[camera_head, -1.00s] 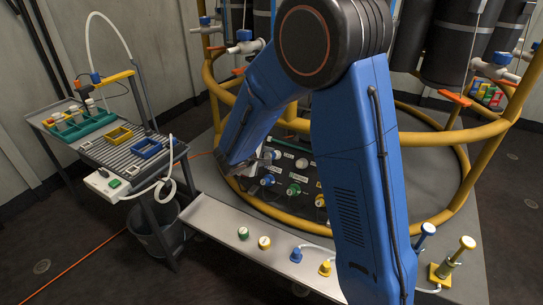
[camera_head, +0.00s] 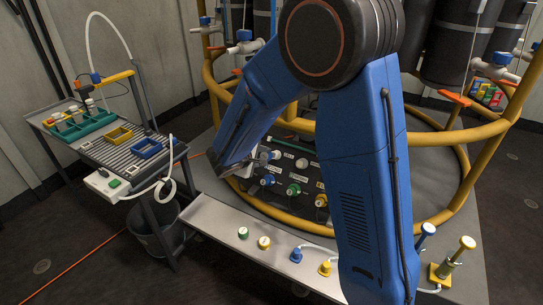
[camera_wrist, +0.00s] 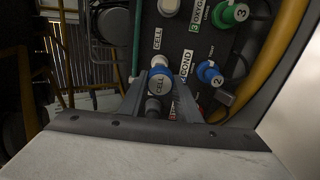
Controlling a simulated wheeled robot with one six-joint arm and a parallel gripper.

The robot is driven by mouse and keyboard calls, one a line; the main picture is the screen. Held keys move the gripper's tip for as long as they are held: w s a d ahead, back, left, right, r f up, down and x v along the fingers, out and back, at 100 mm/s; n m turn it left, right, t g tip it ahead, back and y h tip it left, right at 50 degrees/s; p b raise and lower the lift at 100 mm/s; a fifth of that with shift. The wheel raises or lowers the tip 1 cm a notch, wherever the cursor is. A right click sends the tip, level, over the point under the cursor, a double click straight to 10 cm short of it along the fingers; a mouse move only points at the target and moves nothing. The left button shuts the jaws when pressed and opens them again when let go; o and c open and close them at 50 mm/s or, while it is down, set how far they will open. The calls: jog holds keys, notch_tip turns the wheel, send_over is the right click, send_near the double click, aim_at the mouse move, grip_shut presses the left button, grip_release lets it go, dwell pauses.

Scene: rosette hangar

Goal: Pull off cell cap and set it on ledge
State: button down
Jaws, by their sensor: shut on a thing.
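The cell cap (camera_wrist: 159,82) has a pale top marked CELL and a blue ring. In the wrist view it sits between the fingers of my gripper (camera_wrist: 157,92), which is shut on it. A CELL label (camera_wrist: 157,39) is on the dark panel behind it. I cannot tell whether the cap is still seated on its port. In the head view my gripper (camera_head: 262,158) is at the upper left of the panel, and my arm hides part of the panel. The ledge (camera_head: 217,216) is the grey shelf in front, with a green cap (camera_head: 243,232) and a yellow cap (camera_head: 264,242) on it.
Other capped ports, such as blue cap 2 (camera_wrist: 209,72) and green cap 3 (camera_wrist: 235,14), are close by on the panel. A yellow rail (camera_head: 270,210) runs between panel and ledge. Blue and yellow fittings stand further right on the ledge. Its left end is clear.

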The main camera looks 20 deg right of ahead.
jog(key=shift+s+a+r, duration=0.3)
jog(key=shift+s+a, duration=0.05)
dwell(0.4)
